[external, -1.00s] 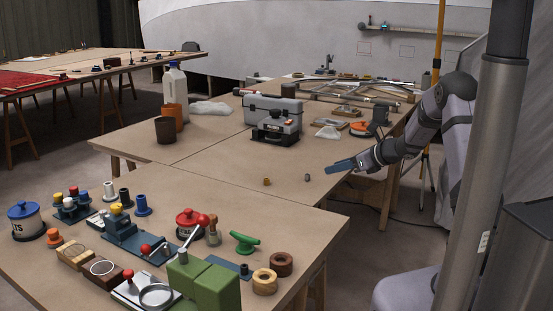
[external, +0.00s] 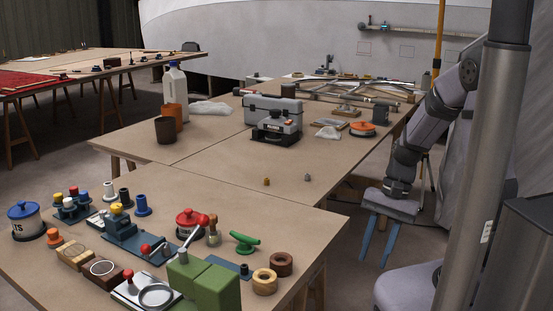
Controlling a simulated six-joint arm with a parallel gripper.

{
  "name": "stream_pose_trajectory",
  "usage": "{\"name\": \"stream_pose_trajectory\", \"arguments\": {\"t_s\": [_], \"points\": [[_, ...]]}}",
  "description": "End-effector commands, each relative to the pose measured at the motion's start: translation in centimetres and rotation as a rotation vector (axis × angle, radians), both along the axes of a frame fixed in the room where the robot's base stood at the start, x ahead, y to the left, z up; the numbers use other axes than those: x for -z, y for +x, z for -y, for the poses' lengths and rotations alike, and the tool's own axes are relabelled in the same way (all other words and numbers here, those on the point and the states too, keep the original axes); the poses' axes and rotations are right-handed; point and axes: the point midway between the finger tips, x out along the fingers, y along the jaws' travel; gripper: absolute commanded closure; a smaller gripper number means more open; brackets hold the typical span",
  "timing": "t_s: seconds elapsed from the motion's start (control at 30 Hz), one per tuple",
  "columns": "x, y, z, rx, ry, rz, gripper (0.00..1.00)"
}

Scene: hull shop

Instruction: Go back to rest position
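My gripper (external: 378,240) hangs at the right, beyond the right edge of the benches, with its two blue fingers pointing down. The fingers are apart and nothing is between them. My arm comes down to it from the upper right, beside a grey column. On the middle bench top (external: 225,165) lie a small brass piece (external: 266,182) and a small grey piece (external: 307,178), both left of my gripper and apart from it.
The front bench holds a green block (external: 205,287), a red-lidded pot (external: 189,222), a blue-lidded tin (external: 25,220) and wooden rings (external: 281,264). A grey toolbox (external: 272,112) and an orange disc (external: 362,129) stand farther back. A grey rounded seat-like shape (external: 405,287) is below my gripper.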

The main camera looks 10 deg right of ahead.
Motion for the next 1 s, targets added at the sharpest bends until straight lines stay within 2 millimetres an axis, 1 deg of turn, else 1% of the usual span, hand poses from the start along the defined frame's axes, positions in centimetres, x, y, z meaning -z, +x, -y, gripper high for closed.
{"name": "stream_pose_trajectory", "arguments": {"t_s": [0.03,0.1,0.23,0.27,0.3,0.33,0.47,0.73,0.8,0.9,1.0], "points": [[0.5,-0.3,1.5,-0.127,-0.04,0.064,0.68],[0.9,-0.6,3.6,-0.312,-0.098,0.139,0.68],[1.1,-0.7,6.8,-0.636,-0.198,0.246,0.68],[1.1,-0.6,7.5,-0.709,-0.222,0.267,0.68],[0.0,-0.6,8.0,-0.763,-0.238,0.28,0.68],[-1.3,-0.5,7.9,-0.752,-0.233,0.275,0.68],[-4.1,-0.6,7.8,-0.747,-0.23,0.271,0.68],[-10.5,-0.6,7.8,-0.745,-0.228,0.27,0.68],[-11.8,-0.6,7.8,-0.745,-0.228,0.27,0.68],[-13.0,-0.6,7.8,-0.745,-0.228,0.269,0.68],[-13.7,-0.6,7.8,-0.745,-0.228,0.269,0.68]]}}
